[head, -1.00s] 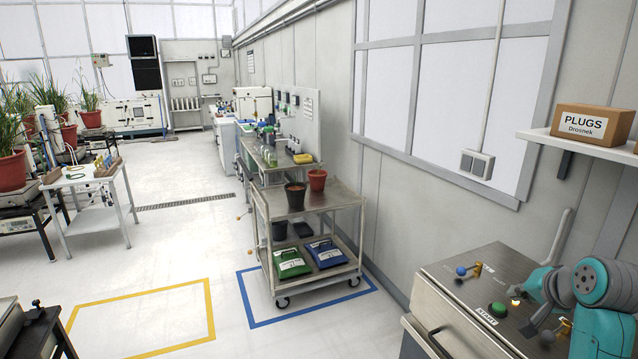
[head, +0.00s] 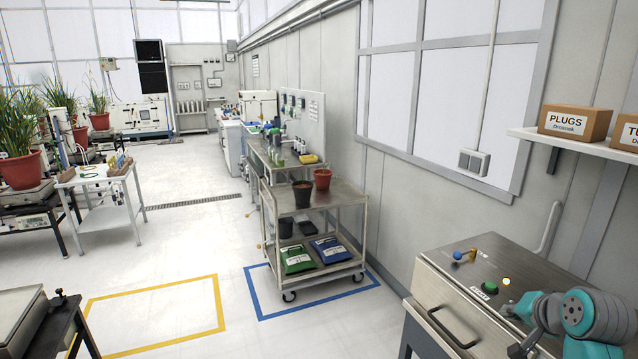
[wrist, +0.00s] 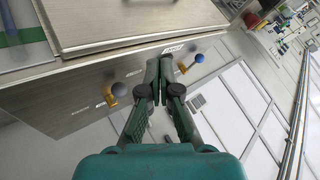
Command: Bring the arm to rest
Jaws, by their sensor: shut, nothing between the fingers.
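My gripper (wrist: 163,72) shows in the wrist view with its two dark fingers together and nothing between them. It is over or close to the front of a steel cabinet; the exact gap cannot be told. In the head view my teal arm is at the lower right, beside the steel cabinet (head: 455,290). The fingertips are not clear in the head view. A blue-knobbed lever (wrist: 199,58) is just right of the fingertips in the wrist view, and a grey-knobbed one (wrist: 118,89) is to their left.
A shelf (head: 560,143) with a PLUGS box (head: 574,123) is on the wall above. A steel cart (head: 335,197) with pots stands inside a blue floor outline. The floor by the yellow outline (head: 150,313) is clear.

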